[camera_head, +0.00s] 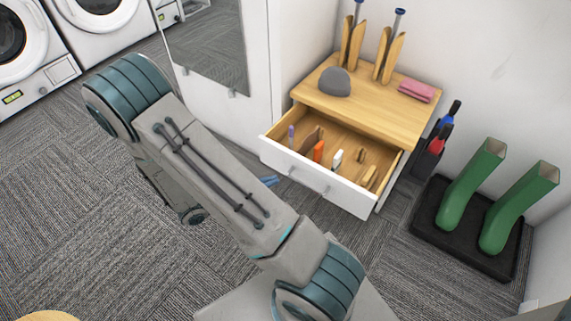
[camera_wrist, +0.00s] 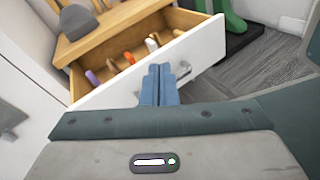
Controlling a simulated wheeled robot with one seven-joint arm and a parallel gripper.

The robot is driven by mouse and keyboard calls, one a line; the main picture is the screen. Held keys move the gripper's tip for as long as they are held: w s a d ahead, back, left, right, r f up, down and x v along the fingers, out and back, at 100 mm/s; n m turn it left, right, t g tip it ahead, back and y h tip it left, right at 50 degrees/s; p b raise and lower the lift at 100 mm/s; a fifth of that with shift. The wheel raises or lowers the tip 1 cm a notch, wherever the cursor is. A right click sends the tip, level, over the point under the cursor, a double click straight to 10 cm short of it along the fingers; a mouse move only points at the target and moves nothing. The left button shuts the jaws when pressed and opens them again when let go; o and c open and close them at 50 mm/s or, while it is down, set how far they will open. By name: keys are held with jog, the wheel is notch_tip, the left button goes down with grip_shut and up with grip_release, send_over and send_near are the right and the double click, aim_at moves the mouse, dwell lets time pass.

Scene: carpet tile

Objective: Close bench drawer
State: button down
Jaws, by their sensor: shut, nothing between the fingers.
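The bench (camera_head: 385,105) has a light wood top and stands against the wall. Its drawer (camera_head: 345,190), with a white front and wood inside, is pulled open. Several small items lie in it, including an orange one (camera_head: 318,151) and a white one (camera_head: 337,157). In the wrist view the drawer front (camera_wrist: 205,52) lies just beyond my gripper (camera_wrist: 159,72). The blue fingers are together and empty, close to the front; I cannot tell whether they touch it. In the head view my arm hides most of the gripper, with a bit of blue finger (camera_head: 269,181) showing left of the drawer.
A grey cap-like thing (camera_head: 335,82), a pink folded cloth (camera_head: 416,90) and wooden boot trees (camera_head: 352,45) are on the bench top. Green boots (camera_head: 470,185) stand on a black tray (camera_head: 425,222) at the right. A white cabinet (camera_head: 255,110) stands left of the bench. Carpet in front is open.

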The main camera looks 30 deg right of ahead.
jog(key=w+a+f+n+t, duration=0.2)
jog(key=w+f+n+t, duration=0.1)
jog(key=f+n+t, duration=0.55)
jog(key=b, duration=0.4)
send_near(291, 157)
jog(key=shift+m+g+h, duration=0.35)
jog(key=shift+g+h, duration=0.05)
jog(key=shift+g, duration=0.05)
jog(key=x, duration=0.5)
jog(key=shift+w+d+f, duration=0.15)
jog(key=shift+w+f, duration=0.05)
jog(key=shift+w, duration=0.1)
jog(key=shift+w+d+r+b, duration=0.1)
jog(key=shift+w+d+b, duration=0.25)
jog(key=shift+d, duration=0.3)
